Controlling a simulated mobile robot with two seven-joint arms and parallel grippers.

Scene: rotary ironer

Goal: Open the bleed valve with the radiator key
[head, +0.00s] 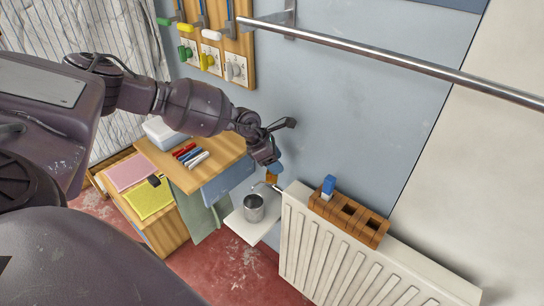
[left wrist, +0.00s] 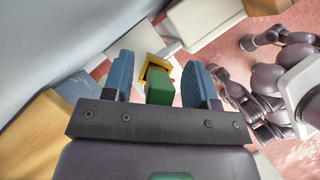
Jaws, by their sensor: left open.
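My left gripper (head: 272,168) hangs over the left end of the white radiator (head: 330,255), beside the bleed valve (head: 279,188). In the left wrist view its blue fingers (left wrist: 159,82) are open, with a green block (left wrist: 160,88), apparently a key handle, between them and a gap on each side. A yellow-orange part (left wrist: 154,68) shows just beyond the block; orange (head: 271,178) also shows under the gripper in the head view. Whether the key sits on the valve is hidden. A blue-handled key (head: 328,186) stands in the wooden holder (head: 350,216) on the radiator. My right gripper is not in view.
A metal cup (head: 254,207) stands on a small white shelf (head: 245,228) left of the radiator. A metal rail (head: 400,62) crosses the wall above. A wooden desk (head: 215,165) with markers stands at left. The holder's other slots look empty.

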